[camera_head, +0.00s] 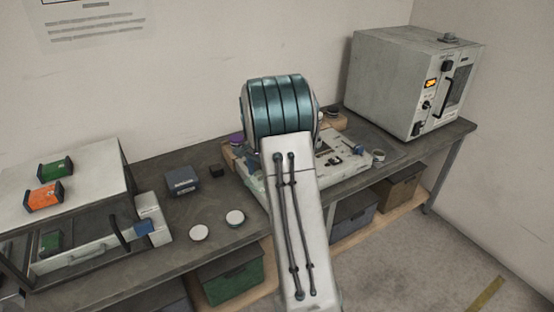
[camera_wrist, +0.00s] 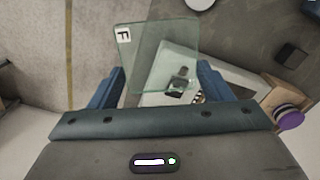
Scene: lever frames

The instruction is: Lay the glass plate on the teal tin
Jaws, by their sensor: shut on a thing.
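My gripper (camera_wrist: 160,78) has its two blue fingers on either side of a clear, greenish glass plate (camera_wrist: 150,45) and is shut on it. The plate has a white label with a black "F" at its upper left corner in the wrist view. The plate is held above the bench, and a pale device with dark parts shows through it. In the head view my arm hides the gripper and the plate. I cannot make out a tin that is clearly teal in either view.
A purple-lidded tin (camera_head: 236,138) stands left of my arm; it also shows in the wrist view (camera_wrist: 290,118). Two white round lids (camera_head: 199,232) (camera_head: 235,217) and a dark box (camera_head: 182,181) lie on the bench. A grey oven (camera_head: 385,85) stands right.

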